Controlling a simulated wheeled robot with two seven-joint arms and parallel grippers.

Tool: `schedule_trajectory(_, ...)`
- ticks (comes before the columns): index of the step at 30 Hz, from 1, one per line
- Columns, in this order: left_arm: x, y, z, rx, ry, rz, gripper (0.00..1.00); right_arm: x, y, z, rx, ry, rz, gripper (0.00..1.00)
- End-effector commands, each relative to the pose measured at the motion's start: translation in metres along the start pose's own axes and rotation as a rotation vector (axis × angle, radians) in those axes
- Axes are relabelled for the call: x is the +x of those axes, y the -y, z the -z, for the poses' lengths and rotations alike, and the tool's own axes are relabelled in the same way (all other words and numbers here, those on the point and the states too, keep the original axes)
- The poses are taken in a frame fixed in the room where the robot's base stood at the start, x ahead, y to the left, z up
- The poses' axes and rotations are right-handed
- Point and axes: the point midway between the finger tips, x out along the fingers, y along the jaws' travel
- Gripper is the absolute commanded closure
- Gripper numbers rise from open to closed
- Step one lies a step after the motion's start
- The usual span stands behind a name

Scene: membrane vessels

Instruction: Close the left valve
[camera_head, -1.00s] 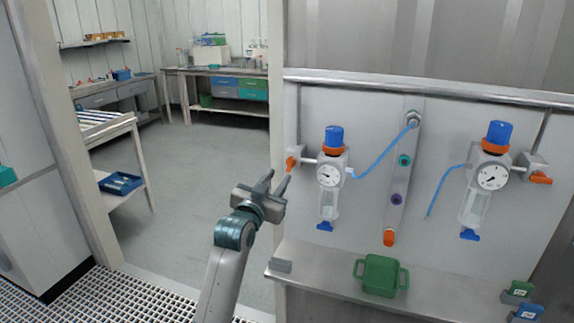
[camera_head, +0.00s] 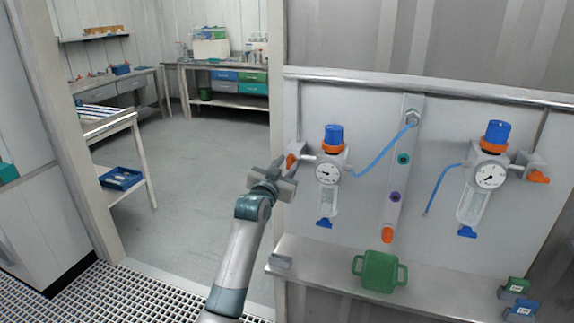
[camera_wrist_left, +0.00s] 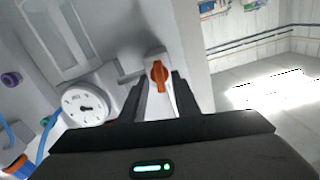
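The left valve has an orange handle (camera_head: 291,161) at the left end of the left vessel's fitting. In the left wrist view the orange handle (camera_wrist_left: 160,75) lies between the two dark fingers, ahead of them. My left gripper (camera_head: 284,166) is open at the handle; I cannot tell if the fingers touch it. The left vessel (camera_head: 330,172) has a blue cap, an orange ring and a round gauge, which also shows in the left wrist view (camera_wrist_left: 86,105). My right gripper is not in view.
A second vessel (camera_head: 483,180) with its own orange handle (camera_head: 538,177) hangs at the right. A blue hose (camera_head: 378,158) runs to a central strip with coloured ports. A green container (camera_head: 379,271) stands on the metal shelf (camera_head: 440,290) below. The floor at the left is clear.

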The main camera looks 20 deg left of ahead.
Motion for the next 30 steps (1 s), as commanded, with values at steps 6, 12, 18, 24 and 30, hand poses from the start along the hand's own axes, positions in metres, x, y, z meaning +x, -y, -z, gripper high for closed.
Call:
schedule_trajectory(6, 0.000, 0.000, 0.000, 0.000, 0.000, 0.000, 1.00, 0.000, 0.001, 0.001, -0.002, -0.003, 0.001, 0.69)
schedule_trajectory(12, 0.000, 0.000, 0.000, 0.004, 0.000, 0.000, 1.00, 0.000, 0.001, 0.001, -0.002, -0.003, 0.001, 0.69)
schedule_trajectory(18, 0.000, 0.000, 0.001, 0.037, 0.000, 0.000, 1.00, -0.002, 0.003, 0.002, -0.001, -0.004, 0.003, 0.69)
schedule_trajectory(24, 0.000, 0.000, 0.002, 0.123, -0.001, 0.000, 1.00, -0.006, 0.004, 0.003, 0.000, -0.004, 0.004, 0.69)
schedule_trajectory(30, 0.000, 0.000, 0.002, 0.266, 0.000, 0.000, 1.00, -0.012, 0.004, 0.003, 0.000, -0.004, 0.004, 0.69)
